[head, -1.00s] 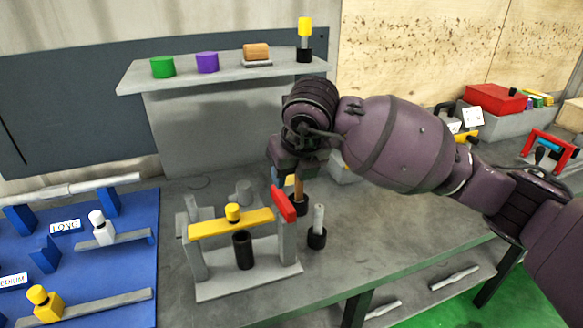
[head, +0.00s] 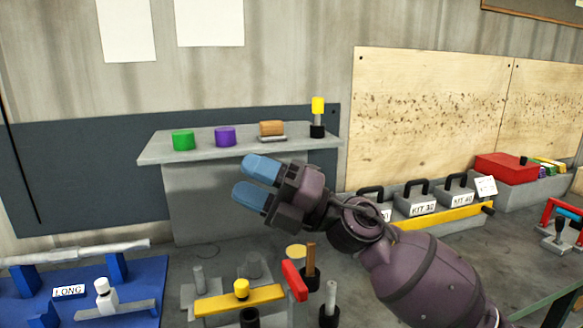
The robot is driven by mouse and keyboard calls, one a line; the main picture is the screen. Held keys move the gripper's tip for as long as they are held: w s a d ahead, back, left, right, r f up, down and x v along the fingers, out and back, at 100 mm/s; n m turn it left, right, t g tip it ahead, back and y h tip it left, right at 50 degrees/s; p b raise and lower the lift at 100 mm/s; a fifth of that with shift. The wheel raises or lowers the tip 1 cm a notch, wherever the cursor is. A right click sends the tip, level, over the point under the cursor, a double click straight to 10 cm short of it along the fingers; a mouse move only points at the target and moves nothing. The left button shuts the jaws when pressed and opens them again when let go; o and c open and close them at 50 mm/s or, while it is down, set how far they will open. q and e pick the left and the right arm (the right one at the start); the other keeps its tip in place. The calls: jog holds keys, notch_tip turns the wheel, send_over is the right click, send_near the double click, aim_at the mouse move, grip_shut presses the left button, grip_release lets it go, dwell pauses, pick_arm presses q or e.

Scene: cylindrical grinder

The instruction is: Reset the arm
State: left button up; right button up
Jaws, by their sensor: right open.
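My right gripper (head: 250,182) is raised in front of the grey shelf block, above the fixture with the yellow bar. Its two blue fingertips point left, stand apart and hold nothing. My right arm (head: 405,265) reaches in from the lower right, with the elbow low. My left gripper and arm are outside the view.
Below stand the yellow bar (head: 225,301) and a red handle (head: 294,281). Labelled grey kits (head: 418,203) are right; a blue board (head: 140,309) is left.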

jog(key=w+d+f+m+t+h, duration=0.3)
jog(key=d+f+m+t, duration=0.2)
jog(key=m+t, duration=0.35)
jog(key=w+d+f+m+t+h, duration=0.4)
jog(key=d+m+t, duration=0.25)
jog(key=m, duration=0.35)
jog(key=s+d+f+m+t+h, duration=0.1)
jog(key=d+f+m+h, duration=0.35)
jog(key=f, duration=0.35)
jog(key=s+d+f+m+h, duration=0.1)
jog(key=d+f+m+h, duration=0.35)
jog(key=f+m, duration=0.2)
jog(key=s+d+f+m+g+h, duration=0.2)
jog(key=s+d+f, duration=0.15)
jog(key=f, duration=0.45)
jog(key=s+d+f+m+g+h, duration=0.1)
jog(key=s+d+f+m+h, duration=0.15)
jog(key=s+f, duration=0.35)
jog(key=s+d+f+m+g+h, duration=0.1)
jog(key=s+d+f+g, duration=0.1)
jog(key=s+f, duration=0.5)
jog(key=s+d+f+m+g+h, duration=0.1)
jog(key=s+d+f+m+g, duration=0.1)
jog(key=s+d+f, duration=0.2)
jog(key=s+f, duration=0.3)
jog(key=s, duration=0.3)
jog(key=shift+d+f, duration=0.3)
jog(key=shift+d, duration=0.1)
